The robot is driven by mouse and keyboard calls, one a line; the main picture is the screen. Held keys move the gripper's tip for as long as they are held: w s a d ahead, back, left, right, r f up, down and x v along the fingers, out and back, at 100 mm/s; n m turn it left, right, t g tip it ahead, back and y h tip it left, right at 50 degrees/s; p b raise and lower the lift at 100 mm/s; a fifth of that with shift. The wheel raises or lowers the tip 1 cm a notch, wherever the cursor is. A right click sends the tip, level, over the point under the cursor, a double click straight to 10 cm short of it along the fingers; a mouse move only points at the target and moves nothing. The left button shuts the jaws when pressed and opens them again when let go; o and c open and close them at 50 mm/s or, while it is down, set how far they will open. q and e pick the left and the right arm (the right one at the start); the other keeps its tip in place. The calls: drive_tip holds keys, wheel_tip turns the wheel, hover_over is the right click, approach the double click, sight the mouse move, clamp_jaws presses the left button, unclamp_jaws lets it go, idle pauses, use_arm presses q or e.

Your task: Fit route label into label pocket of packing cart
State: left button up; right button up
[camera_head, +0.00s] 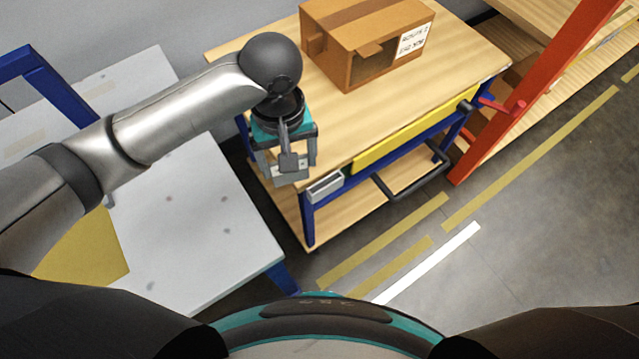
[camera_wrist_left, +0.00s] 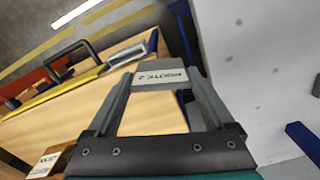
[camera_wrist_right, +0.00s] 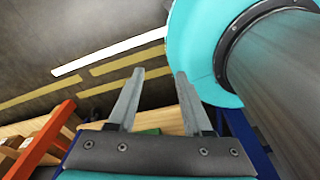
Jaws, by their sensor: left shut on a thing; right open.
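The packing cart (camera_head: 440,75) has a wooden top, a blue frame and a lower shelf. A small grey label pocket (camera_head: 325,187) sits at its near left corner; it also shows in the left wrist view (camera_wrist_left: 128,55). My left gripper (camera_head: 290,172) is shut on the white route label (camera_wrist_left: 162,78), whose printed text reads ROUTE 2. The label is near the cart's corner, left of the pocket and apart from it in the picture; its exact height against the pocket is unclear. My right gripper (camera_wrist_right: 161,74) is open and empty, seen only in the right wrist view.
A cardboard box (camera_head: 345,60) with a printed label stands on the cart top. A yellow strip (camera_head: 415,131) and black handle (camera_head: 415,175) are on the cart's front side. A pale table (camera_head: 190,190) stands left, and a red-orange post (camera_head: 530,90) right. The floor in front is clear.

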use_arm(q)
drive_tip(key=w+d+n+b, duration=0.1)
drive_tip(key=w+d+n, duration=0.15)
drive_tip(key=d, duration=0.45)
drive_tip(key=shift+n, duration=0.55)
drive_tip(key=f+b, duration=0.1)
drive_tip(key=f, duration=0.2)
drive_tip(key=f+b, duration=0.1)
drive_tip(key=f, duration=0.2)
drive_tip(key=f+b, duration=0.1)
drive_tip(key=f, duration=0.1)
drive_tip(key=shift+a+f+b, duration=0.25)
drive_tip(key=shift+f+b, duration=0.05)
drive_tip(key=shift+f, duration=0.1)
use_arm(e)
drive_tip(key=f, duration=0.3)
drive_tip(key=d+f, duration=0.1)
drive_tip(key=shift+s+f, duration=0.35)
drive_tip(key=shift+f, duration=0.05)
drive_tip(key=shift+d, duration=0.1)
use_arm(q)
drive_tip(key=o, duration=1.1)
drive_tip(key=shift+f, duration=0.1)
drive_tip(key=shift+c, duration=0.2)
